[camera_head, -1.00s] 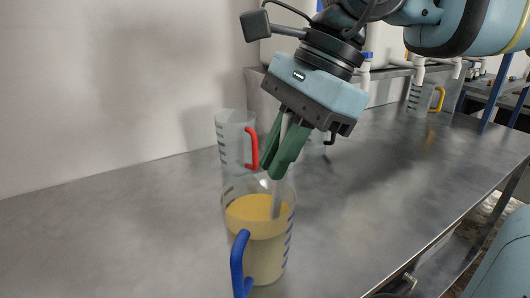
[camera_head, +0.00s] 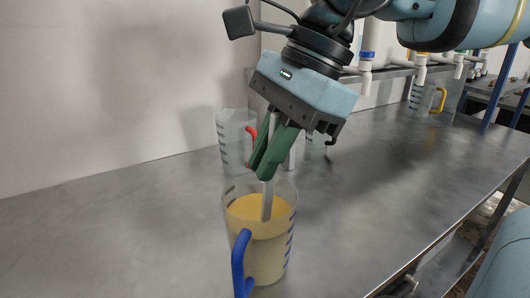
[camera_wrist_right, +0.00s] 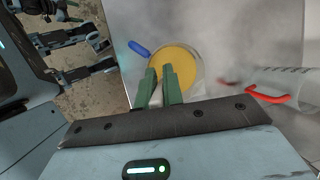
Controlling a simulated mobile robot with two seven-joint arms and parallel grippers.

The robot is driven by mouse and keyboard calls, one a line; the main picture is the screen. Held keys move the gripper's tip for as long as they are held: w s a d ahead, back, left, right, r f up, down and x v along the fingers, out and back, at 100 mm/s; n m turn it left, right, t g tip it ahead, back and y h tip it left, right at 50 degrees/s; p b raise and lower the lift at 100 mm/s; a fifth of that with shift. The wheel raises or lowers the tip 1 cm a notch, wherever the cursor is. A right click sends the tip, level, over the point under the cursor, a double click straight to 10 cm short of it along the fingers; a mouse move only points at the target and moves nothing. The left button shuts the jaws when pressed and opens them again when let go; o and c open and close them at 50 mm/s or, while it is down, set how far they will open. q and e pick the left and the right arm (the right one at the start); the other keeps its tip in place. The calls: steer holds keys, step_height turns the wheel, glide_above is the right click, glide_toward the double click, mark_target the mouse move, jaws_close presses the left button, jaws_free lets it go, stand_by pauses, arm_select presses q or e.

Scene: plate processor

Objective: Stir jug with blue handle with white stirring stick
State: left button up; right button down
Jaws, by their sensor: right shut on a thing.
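The jug with the blue handle (camera_head: 262,258) stands upright on the metal table in the head view, holding yellow-orange liquid. It also shows from above in the right wrist view (camera_wrist_right: 178,58). My right gripper (camera_head: 264,160) is above the jug with its green fingers shut on the white stirring stick (camera_head: 267,202). The stick points down through the jug's mouth, and its lower end is in the liquid, out of sight. The right gripper's fingers also show over the jug in the right wrist view (camera_wrist_right: 160,75). My left gripper cannot be made out in the head view.
A clear jug with a red handle (camera_head: 232,142) stands just behind. A jug with a yellow handle (camera_head: 421,97) stands at the far right of the table (camera_head: 370,190). A wall is at the left. The table right of the blue-handled jug is clear.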

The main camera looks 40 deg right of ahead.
steer(key=shift+w, duration=0.25)
arm_select(q)
step_height(320, 180, up, 9)
steer(key=p, duration=1)
steer(key=shift+w+t, duration=0.3)
steer(key=shift+w, duration=0.1)
arm_select(e)
step_height(320, 180, up, 15)
steer(key=s, duration=0.2)
steer(key=shift+a, duration=0.25)
steer(key=shift+s+f, duration=0.1)
arm_select(q)
steer(key=shift+r, duration=0.1)
